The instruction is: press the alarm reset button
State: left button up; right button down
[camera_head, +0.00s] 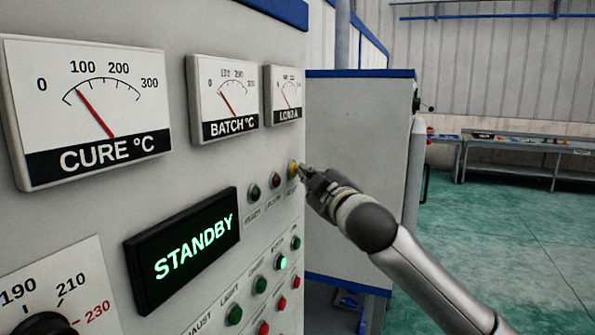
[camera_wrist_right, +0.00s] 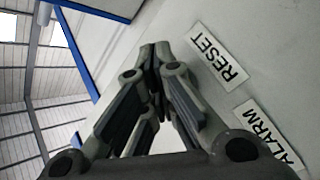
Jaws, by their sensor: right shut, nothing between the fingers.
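The yellow reset button (camera_head: 293,168) is at the right end of a short row on the grey control panel. My right gripper (camera_head: 304,172) is shut and empty, its fingertips right at the yellow button; I cannot tell if they touch or press it. In the right wrist view the closed fingertips (camera_wrist_right: 155,57) point at the panel beside the RESET label (camera_wrist_right: 217,57). The button is hidden there behind the fingers. The ALARM label (camera_wrist_right: 268,134) is to the lower right. My left gripper is not in view.
A red lamp (camera_head: 274,180) and a green one (camera_head: 253,192) sit left of the yellow button. Below are a lit STANDBY display (camera_head: 183,252) and several green and red buttons. Gauges (camera_head: 223,95) are above. A grey cabinet (camera_head: 355,180) stands behind my right arm.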

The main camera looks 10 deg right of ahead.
jog(key=shift+s+d, duration=0.5)
jog(key=shift+d, duration=0.15)
jog(key=shift+s+d+p, duration=0.15)
jog(key=shift+s+d, duration=0.55)
jog(key=shift+d, duration=0.35)
jog(key=shift+s+d+p, duration=0.15)
jog(key=shift+s+d, duration=0.55)
jog(key=shift+d, duration=0.35)
jog(key=shift+f, duration=0.1)
